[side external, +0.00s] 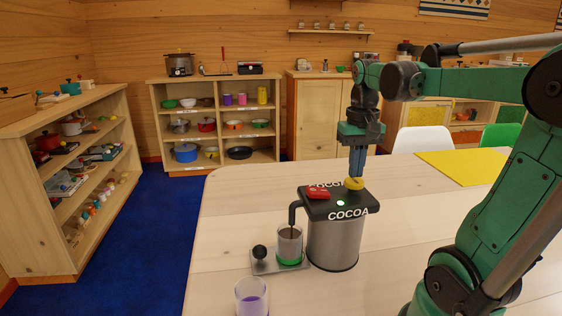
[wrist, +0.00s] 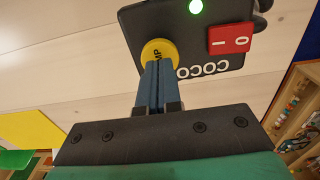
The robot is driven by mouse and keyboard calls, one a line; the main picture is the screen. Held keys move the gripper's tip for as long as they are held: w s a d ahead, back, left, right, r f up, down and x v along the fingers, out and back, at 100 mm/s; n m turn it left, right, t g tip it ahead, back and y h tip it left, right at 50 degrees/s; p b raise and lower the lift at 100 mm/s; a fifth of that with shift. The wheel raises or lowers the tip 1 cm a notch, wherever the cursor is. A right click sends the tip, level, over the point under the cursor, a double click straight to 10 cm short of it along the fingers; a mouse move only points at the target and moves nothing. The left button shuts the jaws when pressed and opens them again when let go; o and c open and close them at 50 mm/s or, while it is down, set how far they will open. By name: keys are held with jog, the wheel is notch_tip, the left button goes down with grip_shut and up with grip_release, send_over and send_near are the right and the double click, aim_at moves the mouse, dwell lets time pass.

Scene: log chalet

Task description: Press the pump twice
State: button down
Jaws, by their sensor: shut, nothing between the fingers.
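The cocoa dispenser (side external: 335,240) stands on the pale table, a grey cylinder with a dark top marked COCOA. Its round yellow pump button (side external: 354,184) sits on the back of the top; it also shows in the wrist view (wrist: 158,48), partly hidden by my fingers. My gripper (side external: 355,174) is shut and empty, pointing down with its fingertips at the yellow button; I cannot tell whether they touch it. A red switch (side external: 318,193) and a lit green light (side external: 340,203) are on the top. A glass (side external: 289,245) with green at its bottom stands under the spout.
A glass with purple contents (side external: 251,297) stands at the table's front edge. A small grey plate with a dark knob (side external: 259,252) lies beside the dispenser. A yellow mat (side external: 460,166) lies at the back right.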

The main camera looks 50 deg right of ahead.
jog(key=shift+r, duration=2.55)
jog(key=w+a+f+n+t, duration=0.1)
jog(key=a, duration=0.1)
jog(key=w+a+f+n, duration=0.1)
jog(key=a, duration=0.1)
jog(key=w+a+f+n+t+h, duration=0.1)
jog(key=w+a+f, duration=0.1)
jog(key=a, duration=0.1)
jog(key=shift+n+t, duration=0.3)
jog(key=shift+n, duration=0.1)
jog(key=w+a+f+n+t+y, duration=0.1)
jog(key=a+f+n+t, duration=0.3)
jog(key=a, duration=0.7)
jog(key=shift+w+f+n+t, duration=0.3)
jog(key=shift+w+f+n, duration=0.1)
jog(key=shift+f+n, duration=0.3)
